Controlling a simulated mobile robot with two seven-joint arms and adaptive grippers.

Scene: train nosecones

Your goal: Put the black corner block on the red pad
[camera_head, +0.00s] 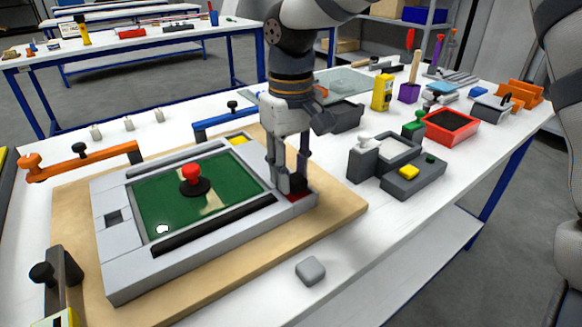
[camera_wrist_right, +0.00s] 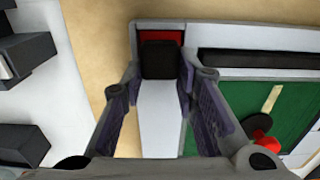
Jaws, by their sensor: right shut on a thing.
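The black corner block (camera_head: 298,183) is between the fingertips of my right gripper (camera_head: 288,186), at the right corner of the grey frame. In the right wrist view, my right gripper (camera_wrist_right: 159,75) is shut on the dark block (camera_wrist_right: 160,59), with one finger on each side. The red pad (camera_head: 299,196) shows as a small strip below the block. In the right wrist view, the red pad (camera_wrist_right: 160,36) shows along the block's far edge; the block hides the rest. I cannot tell whether the block touches the pad. My left gripper is not in view.
The grey frame (camera_head: 122,272) with a green panel (camera_head: 160,205) and red knob (camera_head: 191,174) lies on a wooden board (camera_head: 345,207). A yellow pad (camera_head: 238,140) is at its far corner. A grey block (camera_head: 310,271) lies in front; a grey fixture (camera_head: 413,178) stands right.

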